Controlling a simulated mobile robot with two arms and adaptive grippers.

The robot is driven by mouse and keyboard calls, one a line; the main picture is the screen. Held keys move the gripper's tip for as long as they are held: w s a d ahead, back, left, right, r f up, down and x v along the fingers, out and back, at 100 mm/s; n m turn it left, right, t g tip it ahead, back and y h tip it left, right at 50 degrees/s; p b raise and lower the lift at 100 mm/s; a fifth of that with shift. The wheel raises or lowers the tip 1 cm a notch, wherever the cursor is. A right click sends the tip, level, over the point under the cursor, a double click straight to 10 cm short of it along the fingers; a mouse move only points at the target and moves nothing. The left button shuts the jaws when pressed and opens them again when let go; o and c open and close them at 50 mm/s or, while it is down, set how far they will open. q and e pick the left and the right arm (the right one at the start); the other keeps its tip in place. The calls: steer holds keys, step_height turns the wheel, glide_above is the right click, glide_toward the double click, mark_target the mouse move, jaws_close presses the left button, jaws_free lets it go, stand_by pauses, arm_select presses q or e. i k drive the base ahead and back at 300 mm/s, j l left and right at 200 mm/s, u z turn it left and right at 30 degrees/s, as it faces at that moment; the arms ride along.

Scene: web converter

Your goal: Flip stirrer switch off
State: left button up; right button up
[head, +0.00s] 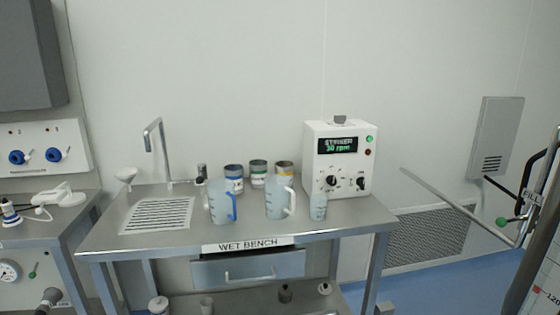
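The stirrer (317,158) is a white box standing at the right end of the wet bench. Its dark display (337,145) reads "STIRRER 30 rpm" in green. Below the display are a round black knob (332,181) and a black switch (361,184) to its right. The switch's position is too small to tell. A green light (369,139) and a red one (368,152) sit at the upper right of its front. Neither of my grippers shows in the head view.
The wet bench (240,236) holds a blue-handled jug (217,202), a white-handled jug (277,199) and a small beaker (319,207) close before the stirrer. Several tins stand behind. A sink tap (160,150) is at left. A metal bar (450,200) juts out at right.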

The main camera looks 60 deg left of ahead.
mark_target(359, 181)
steer(key=u, duration=1.6)
steer(key=i+j+u, duration=0.1)
steer(key=i, duration=0.6)
